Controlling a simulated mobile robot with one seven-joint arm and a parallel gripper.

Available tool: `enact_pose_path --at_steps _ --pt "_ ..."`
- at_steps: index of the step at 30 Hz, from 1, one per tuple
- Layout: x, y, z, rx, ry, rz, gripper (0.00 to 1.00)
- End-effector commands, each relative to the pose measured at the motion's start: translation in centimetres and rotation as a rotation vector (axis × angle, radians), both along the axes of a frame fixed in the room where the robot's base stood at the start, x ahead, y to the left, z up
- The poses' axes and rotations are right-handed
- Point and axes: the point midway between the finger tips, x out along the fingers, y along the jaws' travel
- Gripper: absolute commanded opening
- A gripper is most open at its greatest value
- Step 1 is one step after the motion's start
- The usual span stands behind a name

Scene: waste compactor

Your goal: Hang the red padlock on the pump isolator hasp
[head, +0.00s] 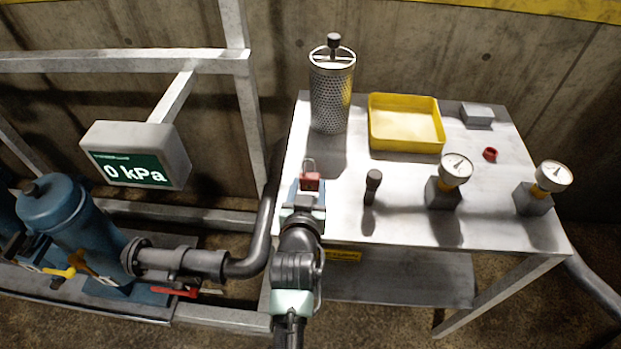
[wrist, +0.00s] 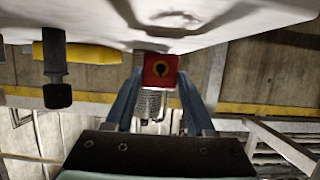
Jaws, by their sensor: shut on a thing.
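The red padlock (head: 311,182) is at the left end of the metal table, its grey shackle pointing away from me. My gripper (head: 308,188) is shut on it. In the wrist view the padlock (wrist: 160,70) sits between the two blue fingers of my gripper (wrist: 158,85), with its dark round keyhole facing the camera. I cannot tell whether the padlock touches the tabletop. A red lever (head: 174,291) shows on the pump pipework at the lower left. I cannot make out the isolator hasp in either view.
The table (head: 400,225) holds a perforated cylinder (head: 331,95), a yellow tray (head: 405,146), a dark-handled tool (head: 372,186), two gauges (head: 455,168) (head: 552,176) and a small red ring (head: 490,154).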

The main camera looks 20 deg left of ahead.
Motion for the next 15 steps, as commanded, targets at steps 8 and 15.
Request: enact_pose_path --at_steps 8,15 --pt "0.0 0.0 1.8 0.001 -0.002 0.000 0.10" --pt "0.0 0.0 3.0 0.001 -0.002 0.000 0.10"
